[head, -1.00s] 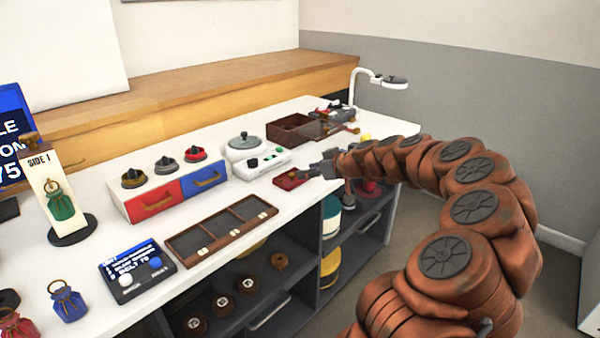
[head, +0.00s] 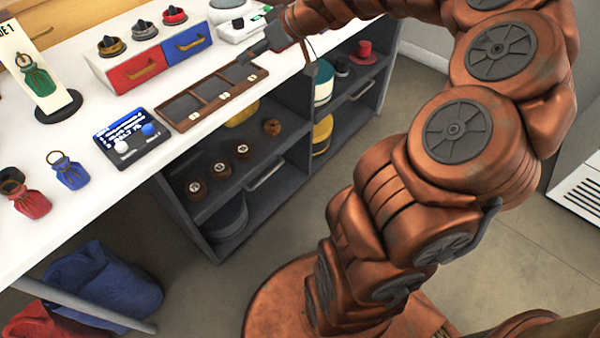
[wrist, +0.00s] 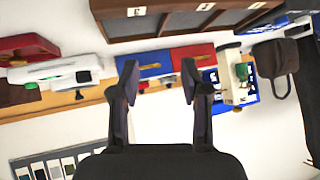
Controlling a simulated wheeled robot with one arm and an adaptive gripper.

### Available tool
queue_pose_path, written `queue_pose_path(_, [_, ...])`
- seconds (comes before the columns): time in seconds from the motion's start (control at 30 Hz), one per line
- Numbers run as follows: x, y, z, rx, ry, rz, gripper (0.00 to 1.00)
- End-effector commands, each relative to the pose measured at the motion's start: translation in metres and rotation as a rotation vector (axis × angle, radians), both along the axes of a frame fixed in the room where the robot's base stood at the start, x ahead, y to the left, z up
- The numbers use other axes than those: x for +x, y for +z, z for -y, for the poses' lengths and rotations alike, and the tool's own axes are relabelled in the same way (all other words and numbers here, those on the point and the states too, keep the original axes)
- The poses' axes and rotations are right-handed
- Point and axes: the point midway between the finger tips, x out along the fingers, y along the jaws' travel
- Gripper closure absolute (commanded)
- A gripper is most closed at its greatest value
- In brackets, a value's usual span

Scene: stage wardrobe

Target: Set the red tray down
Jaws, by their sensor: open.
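The red tray (wrist: 28,46) lies on the white counter and shows at the left edge of the wrist view, next to the white scale. In the head view my gripper (head: 258,48) is over the counter, close to the right end of the brown three-compartment tray (head: 212,97). It is apart from the red tray.
A unit with a red drawer (head: 139,70) and a blue drawer (head: 188,43) stands behind the compartment tray. The white scale (head: 237,25) is right of it. A dark control panel (head: 133,138) and blue pouch (head: 70,172) sit left. Shelves below hold several items.

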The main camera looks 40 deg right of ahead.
Motion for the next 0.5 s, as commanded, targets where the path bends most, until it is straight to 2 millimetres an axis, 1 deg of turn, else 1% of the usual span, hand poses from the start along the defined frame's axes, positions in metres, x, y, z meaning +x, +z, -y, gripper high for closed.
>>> queue_pose_path(0.03, [-0.018,-0.003,-0.039,-0.008,0.051,-0.072,0.54])
queue_pose_path(0.07, [-0.031,-0.006,-0.059,-0.013,0.072,-0.123,0.54])
queue_pose_path(0.1, [-0.052,-0.015,-0.085,-0.022,0.097,-0.203,0.54])
queue_pose_path(0.17, [-0.084,-0.026,-0.114,-0.047,0.112,-0.317,0.54])
queue_pose_path(0.2, [-0.108,-0.035,-0.129,-0.069,0.114,-0.396,0.54])
queue_pose_path(0.27, [-0.145,-0.049,-0.145,-0.109,0.097,-0.514,0.54])
queue_pose_path(0.3, [-0.170,-0.056,-0.151,-0.142,0.073,-0.588,0.54])
queue_pose_path(0.33, [-0.190,-0.063,-0.153,-0.169,0.053,-0.646,0.54])
queue_pose_path(0.4, [-0.230,-0.075,-0.153,-0.230,-0.015,-0.757,0.54])
queue_pose_path(0.5, [-0.280,-0.088,-0.143,-0.308,-0.127,-0.891,0.54])
